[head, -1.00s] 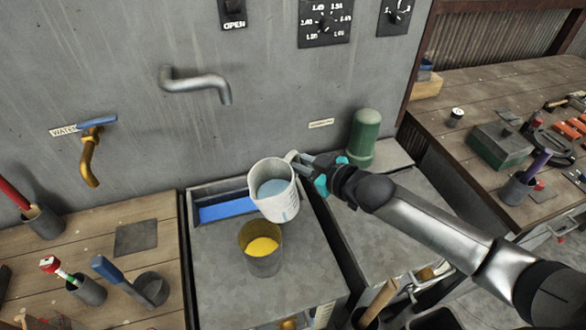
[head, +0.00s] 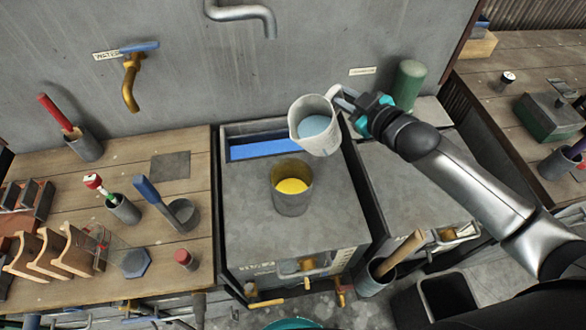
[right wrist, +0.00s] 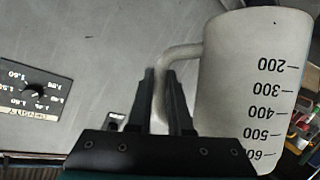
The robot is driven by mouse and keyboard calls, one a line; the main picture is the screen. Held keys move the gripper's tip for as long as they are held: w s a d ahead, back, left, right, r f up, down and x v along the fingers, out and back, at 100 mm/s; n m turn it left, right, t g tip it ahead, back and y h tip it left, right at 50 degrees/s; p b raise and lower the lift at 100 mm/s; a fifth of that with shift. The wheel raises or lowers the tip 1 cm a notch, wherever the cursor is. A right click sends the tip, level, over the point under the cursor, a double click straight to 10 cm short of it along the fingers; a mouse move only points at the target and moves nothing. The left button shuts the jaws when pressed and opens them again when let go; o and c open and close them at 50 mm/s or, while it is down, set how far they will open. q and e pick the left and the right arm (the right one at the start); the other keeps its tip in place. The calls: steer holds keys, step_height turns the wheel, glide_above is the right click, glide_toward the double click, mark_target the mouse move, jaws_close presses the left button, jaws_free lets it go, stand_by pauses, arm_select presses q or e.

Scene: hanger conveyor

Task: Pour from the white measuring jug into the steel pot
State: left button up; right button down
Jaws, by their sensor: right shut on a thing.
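The white measuring jug (head: 308,140) is in the air, tilted a little to the left, with pale blue liquid inside. My right gripper (head: 344,104) is shut on its handle. In the right wrist view the fingers (right wrist: 160,100) close on the handle, and the jug (right wrist: 250,80) shows its graduation marks. The steel pot (head: 293,202) stands upright on the grey metal bench and holds yellow contents. The jug is above and behind the pot, slightly to its right, apart from it. No stream of liquid is visible. My left gripper is not in view.
A blue-lined trough (head: 262,149) lies behind the pot. A bent grey spout (head: 250,14) and a yellow tap (head: 131,85) are on the wall. A green cylinder (head: 408,82) stands behind my right arm. The wooden bench (head: 190,240) at left holds several tools.

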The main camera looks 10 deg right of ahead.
steer(key=shift+r, duration=0.25)
steer(key=shift+a+r+n+t, duration=0.2)
steer(key=shift+r+n+t, duration=0.1)
steer(key=shift+r+n, duration=0.1)
steer(key=shift+r, duration=0.15)
stand_by(0.5)
steer(key=shift+s+r+n+t, duration=0.1)
steer(key=shift+r+n+t, duration=0.15)
steer(key=shift+n, duration=0.25)
steer(key=shift+a, duration=0.1)
steer(key=shift+s+a+r+n+t, duration=0.1)
steer(key=shift+s+r+n+t, duration=0.1)
steer(key=shift+n+t, duration=0.25)
stand_by(0.3)
